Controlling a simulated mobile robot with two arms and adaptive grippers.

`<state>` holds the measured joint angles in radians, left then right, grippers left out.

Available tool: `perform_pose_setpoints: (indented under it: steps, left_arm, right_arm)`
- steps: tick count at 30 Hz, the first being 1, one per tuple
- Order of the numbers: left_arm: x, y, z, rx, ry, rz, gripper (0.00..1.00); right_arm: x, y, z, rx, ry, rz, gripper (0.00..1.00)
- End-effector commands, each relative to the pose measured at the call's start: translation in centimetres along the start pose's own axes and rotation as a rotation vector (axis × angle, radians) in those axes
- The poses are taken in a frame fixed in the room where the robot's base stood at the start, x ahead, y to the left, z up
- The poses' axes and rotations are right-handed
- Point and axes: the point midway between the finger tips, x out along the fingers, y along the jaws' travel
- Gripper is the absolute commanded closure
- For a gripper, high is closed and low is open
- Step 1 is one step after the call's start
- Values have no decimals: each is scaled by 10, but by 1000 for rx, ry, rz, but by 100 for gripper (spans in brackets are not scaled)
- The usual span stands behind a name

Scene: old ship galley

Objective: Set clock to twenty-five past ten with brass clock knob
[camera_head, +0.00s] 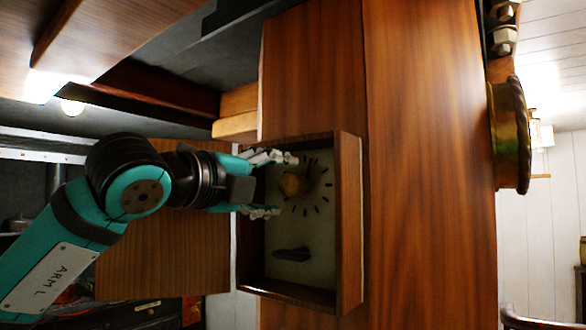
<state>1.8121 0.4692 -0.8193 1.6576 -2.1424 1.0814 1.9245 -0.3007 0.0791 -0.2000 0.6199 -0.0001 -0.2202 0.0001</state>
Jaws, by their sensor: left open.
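The clock (351,225) is a wooden box with a pale face and dark tick marks, set against a wooden panel in the middle of the view. The brass clock knob (293,184) sits at the middle of the tick ring. My left gripper (286,185) reaches in from the left with its fingers apart, one above and one below the knob; it looks open around it, and I cannot tell if a finger touches it. A dark hand shows faintly up and right of the knob; the time is not readable. My right gripper is not in view.
A dark elongated piece (292,254) lies on the lower part of the clock face. The box's raised wooden rim surrounds the face. A round brass fitting (511,135) stands out at the right. A wooden board (165,255) is behind my left arm.

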Motion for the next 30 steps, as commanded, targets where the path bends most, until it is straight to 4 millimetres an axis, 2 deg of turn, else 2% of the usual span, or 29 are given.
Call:
perform_pose_setpoints:
  steps: [1,9,21,30]
  left_arm:
    - [11,-5,1,-2,2,3,37]
    - [47,-2,0,-1,1,1,37]
    - [53,0,0,0,1,0,38]
    - [53,0,0,0,1,0,78]
  right_arm:
    - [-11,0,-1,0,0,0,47]
    - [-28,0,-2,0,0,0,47]
    - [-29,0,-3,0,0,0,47]
    - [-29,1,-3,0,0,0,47]
